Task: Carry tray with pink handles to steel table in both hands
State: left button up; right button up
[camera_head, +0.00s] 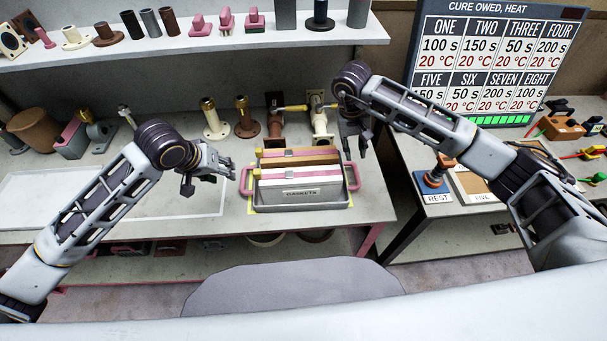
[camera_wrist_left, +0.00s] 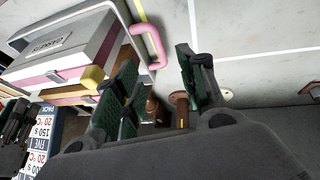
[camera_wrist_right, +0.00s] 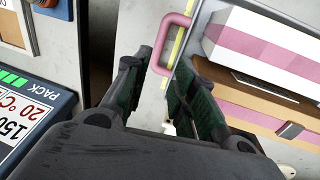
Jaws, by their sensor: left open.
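The grey tray (camera_head: 300,207) with pink handles stands on the workbench and holds boxes, the front one labelled GASKETS (camera_head: 300,192). Its left pink handle (camera_head: 246,179) also shows in the left wrist view (camera_wrist_left: 150,42); its right pink handle (camera_head: 353,176) shows in the right wrist view (camera_wrist_right: 168,42). My left gripper (camera_head: 232,172) is open and empty, just left of the left handle, apart from it. My right gripper (camera_head: 354,152) is open above and close to the right handle, whose lower end lies near its fingertips. I cannot tell whether it touches.
A table (camera_head: 440,207) stands at the right beyond a gap, with a REST stand (camera_head: 436,183) and a FIVE board on it. Several pipe fittings (camera_head: 246,120) stand behind the tray. A white panel (camera_head: 110,200) lies left.

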aim_at(242, 180)
pick_arm(q)
jog(key=shift+w+r, duration=0.1)
pick_arm(e)
jog(key=shift+w+r, duration=0.1)
dwell(0.3)
pick_arm(q)
jog(key=shift+w+d, duration=0.1)
pick_arm(e)
jog(key=shift+d, duration=0.1)
pick_arm(q)
jog(key=shift+x, duration=6.95)
pick_arm(e)
jog(key=shift+d+f, duration=0.45)
jog(key=shift+f, duration=1.8)
jog(key=shift+d+f, duration=0.45)
jog(key=shift+f, duration=1.85)
jog(key=shift+d+f, duration=0.45)
jog(key=shift+f, duration=1.8)
pick_arm(q)
jog(key=shift+c, duration=0.5)
pick_arm(e)
jog(key=shift+c, duration=0.3)
